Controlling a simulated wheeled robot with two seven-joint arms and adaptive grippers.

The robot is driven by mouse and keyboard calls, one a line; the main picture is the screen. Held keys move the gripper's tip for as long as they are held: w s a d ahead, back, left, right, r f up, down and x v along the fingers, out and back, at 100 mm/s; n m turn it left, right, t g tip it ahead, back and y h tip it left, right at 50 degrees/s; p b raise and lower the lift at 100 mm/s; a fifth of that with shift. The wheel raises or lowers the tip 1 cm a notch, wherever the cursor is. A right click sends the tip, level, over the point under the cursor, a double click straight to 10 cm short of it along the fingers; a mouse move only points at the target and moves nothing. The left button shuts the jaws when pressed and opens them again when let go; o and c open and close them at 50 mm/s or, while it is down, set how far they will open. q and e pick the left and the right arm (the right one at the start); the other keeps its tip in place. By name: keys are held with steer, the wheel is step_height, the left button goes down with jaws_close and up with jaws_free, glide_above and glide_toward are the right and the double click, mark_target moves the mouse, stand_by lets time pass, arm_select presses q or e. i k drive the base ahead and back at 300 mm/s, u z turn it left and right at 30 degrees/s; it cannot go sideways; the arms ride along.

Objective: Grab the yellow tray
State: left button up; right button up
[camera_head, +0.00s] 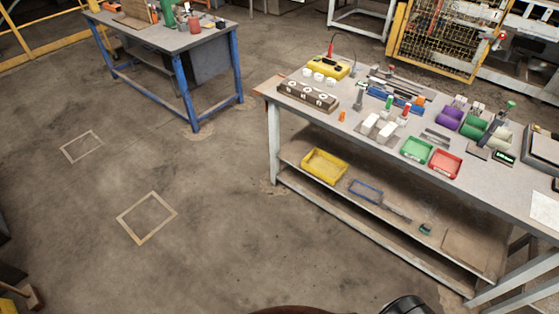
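The yellow tray (325,178) is a shallow open box on the lower shelf of the right-hand workbench, near the shelf's left end. It looks empty and lies under the level of the bench top. Neither of my grippers can be made out in the head view. Only dark rounded shapes show at the bottom edge. Nothing is touching the tray.
The bench top (355,150) carries a green tray (416,150), a red tray (445,163), a yellow box (328,67) and tools. A blue frame (366,190) lies right of the yellow tray. A blue-legged table (180,38) stands behind left. The floor between is open.

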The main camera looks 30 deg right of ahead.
mark_target(323, 165)
steer(key=u, duration=0.3)
steer(key=i, duration=1.3)
steer(key=z, duration=0.5)
